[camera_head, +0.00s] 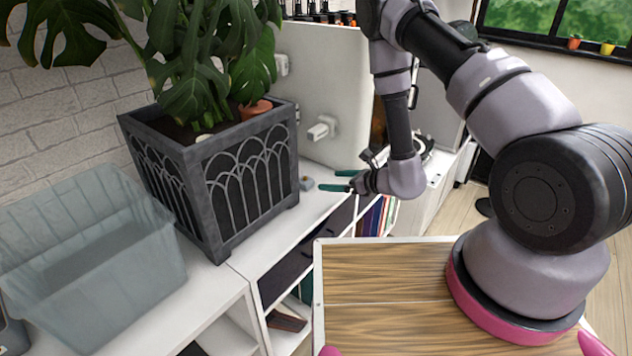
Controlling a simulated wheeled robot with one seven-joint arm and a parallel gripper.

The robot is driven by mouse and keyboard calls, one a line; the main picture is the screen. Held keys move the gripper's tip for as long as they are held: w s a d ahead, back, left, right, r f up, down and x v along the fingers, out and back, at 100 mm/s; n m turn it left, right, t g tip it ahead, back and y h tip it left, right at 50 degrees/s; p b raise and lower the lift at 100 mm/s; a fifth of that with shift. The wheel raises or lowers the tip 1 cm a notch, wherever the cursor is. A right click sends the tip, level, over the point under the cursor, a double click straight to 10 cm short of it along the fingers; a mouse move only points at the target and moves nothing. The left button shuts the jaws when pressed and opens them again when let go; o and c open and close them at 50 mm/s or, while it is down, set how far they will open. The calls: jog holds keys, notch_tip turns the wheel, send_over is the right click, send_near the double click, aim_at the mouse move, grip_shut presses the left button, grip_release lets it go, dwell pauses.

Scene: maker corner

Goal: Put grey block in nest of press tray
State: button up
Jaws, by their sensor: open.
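A small grey block (306,183) sits on the white shelf top, just right of the large dark planter's corner. The height of the fingers above the shelf is hard to tell.
A dark planter (230,190) with a big leafy plant stands left of the block. A translucent grey bin (90,270) is at the far left. A white panel with a protruding knob (322,128) rises behind. Books (372,218) fill the shelf below my gripper.

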aim_at(307, 181)
jog(key=x, duration=1)
jog(key=shift+w+a+f, duration=0.1)
jog(key=shift+a+f, duration=0.15)
grip_shut()
